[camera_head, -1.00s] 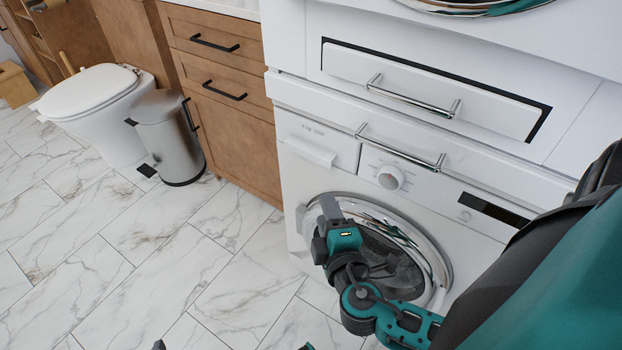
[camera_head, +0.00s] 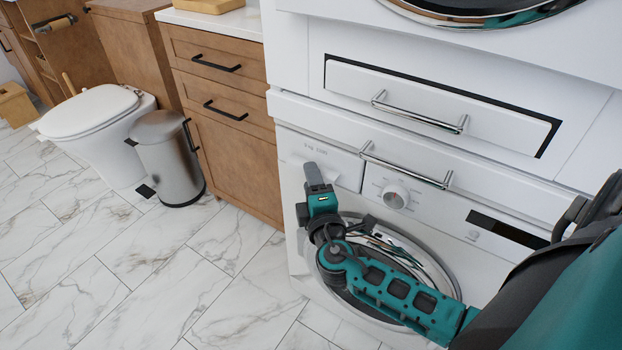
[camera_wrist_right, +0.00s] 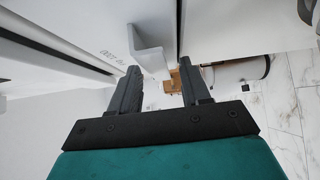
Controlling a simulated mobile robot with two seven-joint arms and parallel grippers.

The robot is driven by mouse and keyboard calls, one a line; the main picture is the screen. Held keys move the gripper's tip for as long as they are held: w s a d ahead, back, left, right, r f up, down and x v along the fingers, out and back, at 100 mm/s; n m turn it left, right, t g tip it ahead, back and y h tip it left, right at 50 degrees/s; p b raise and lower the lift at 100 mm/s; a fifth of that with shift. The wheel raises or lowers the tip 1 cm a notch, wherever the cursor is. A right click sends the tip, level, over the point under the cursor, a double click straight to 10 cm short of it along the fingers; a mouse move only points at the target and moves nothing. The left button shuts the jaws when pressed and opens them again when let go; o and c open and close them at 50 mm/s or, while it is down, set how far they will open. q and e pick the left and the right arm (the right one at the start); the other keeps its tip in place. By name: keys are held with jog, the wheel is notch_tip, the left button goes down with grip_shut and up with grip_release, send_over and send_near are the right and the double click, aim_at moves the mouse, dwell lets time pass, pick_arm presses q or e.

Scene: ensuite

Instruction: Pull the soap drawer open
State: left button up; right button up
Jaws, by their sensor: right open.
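The soap drawer (camera_head: 345,168) is the white panel at the upper left of the washing machine (camera_head: 290,200), left of the round knob. It looks shut, flush with the front. My right gripper (camera_head: 312,168) is raised in front of it and hides part of its handle. In the right wrist view, the white handle (camera_wrist_right: 150,42) juts out just beyond the open fingertips (camera_wrist_right: 160,68), nearer the left finger. Nothing is between the fingers, and I see no contact. My left gripper is not in view.
A metal bar handle (camera_head: 405,165) runs above the washer's controls. A wider drawer with another bar handle (camera_head: 420,115) is above it. A wooden cabinet (camera_head: 235,150), bin (camera_head: 168,155) and toilet (camera_head: 95,125) stand left. The marble floor (camera_head: 130,270) in front is clear.

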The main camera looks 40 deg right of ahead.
jog(key=shift+w+d, duration=0.15)
jog(key=shift+w, duration=0.3)
jog(key=shift+s+f, duration=0.1)
grip_shut()
